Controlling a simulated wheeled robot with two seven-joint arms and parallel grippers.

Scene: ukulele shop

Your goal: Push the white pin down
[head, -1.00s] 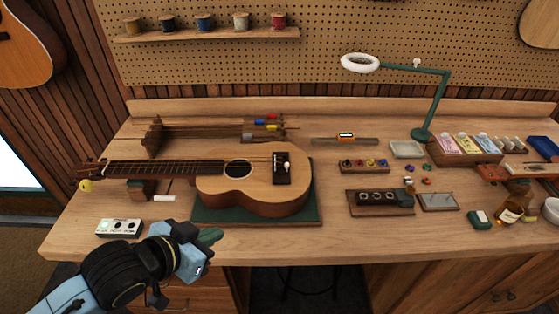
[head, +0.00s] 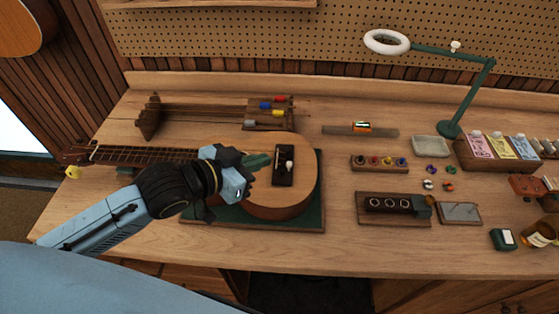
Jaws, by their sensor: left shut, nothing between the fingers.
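The white pin (head: 289,165) stands up from the dark bridge (head: 283,178) of the ukulele (head: 304,173). The ukulele lies on a green mat (head: 316,215), its neck pointing left. My left gripper (head: 268,160) is shut and empty, above the ukulele body, just left of the bridge. Its green fingertips point right, toward the pin, and look apart from it. My left arm and gripper hide the sound hole and part of the neck. My right gripper is not in view.
A wooden rack (head: 148,117) with coloured-handled tools lies behind the ukulele. To the right are a block with coloured pegs (head: 380,163), a dark holder (head: 393,207) and a grey tray (head: 431,146). A ring lamp (head: 387,42) overhangs the back right.

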